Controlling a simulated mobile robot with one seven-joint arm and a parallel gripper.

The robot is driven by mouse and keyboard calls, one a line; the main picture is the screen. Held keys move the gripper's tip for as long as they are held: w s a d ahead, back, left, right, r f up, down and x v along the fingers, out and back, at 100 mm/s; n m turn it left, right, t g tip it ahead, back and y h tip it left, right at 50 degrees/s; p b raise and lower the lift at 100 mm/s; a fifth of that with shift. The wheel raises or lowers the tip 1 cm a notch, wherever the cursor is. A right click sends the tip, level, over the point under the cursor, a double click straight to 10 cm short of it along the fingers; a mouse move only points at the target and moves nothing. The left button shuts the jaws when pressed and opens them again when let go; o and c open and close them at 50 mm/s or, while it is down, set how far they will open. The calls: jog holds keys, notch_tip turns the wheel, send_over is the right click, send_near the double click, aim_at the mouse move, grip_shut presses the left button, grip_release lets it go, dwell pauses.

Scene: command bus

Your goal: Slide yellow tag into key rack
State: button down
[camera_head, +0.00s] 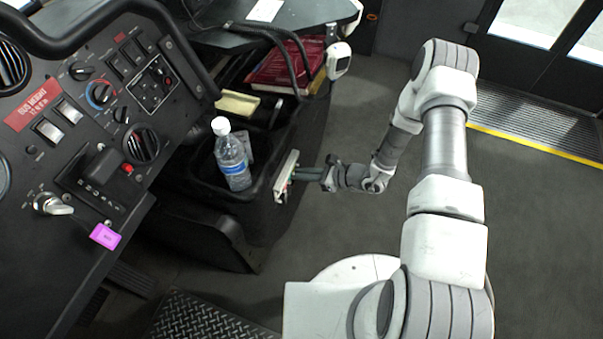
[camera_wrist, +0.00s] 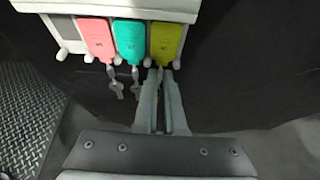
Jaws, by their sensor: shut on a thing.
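The key rack (camera_wrist: 165,8) is a pale box at the top of the wrist view, with small pegs along its lower edge. In the head view the key rack (camera_head: 286,178) is seen edge-on, on the side of the dark console. The yellow tag (camera_wrist: 166,42) is at the rack's right end, upright beside the teal tag; how deep it sits is unclear. My gripper (camera_wrist: 160,74) is shut on the yellow tag at its lower end. In the head view my gripper (camera_head: 298,174) is right against the rack, and the yellow tag cannot be made out.
A pink tag (camera_wrist: 96,40) and a teal tag (camera_wrist: 130,41) hang in the rack with keys below. A water bottle (camera_head: 232,158) stands in the console bin. The floor (camera_head: 335,230) right of the console is clear.

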dwell(0.4)
jog(key=c, duration=0.9)
grip_release()
jog(key=shift+s+d, duration=0.25)
jog(key=shift+d, duration=0.45)
jog(key=shift+s+d, duration=0.25)
jog(key=shift+d, duration=0.45)
jog(key=shift+s+d, duration=0.4)
jog(key=shift+d, duration=0.7)
jog(key=shift+s+d, duration=0.35)
jog(key=shift+d, duration=0.7)
jog(key=shift+s+d, duration=0.4)
jog(key=shift+d, duration=0.7)
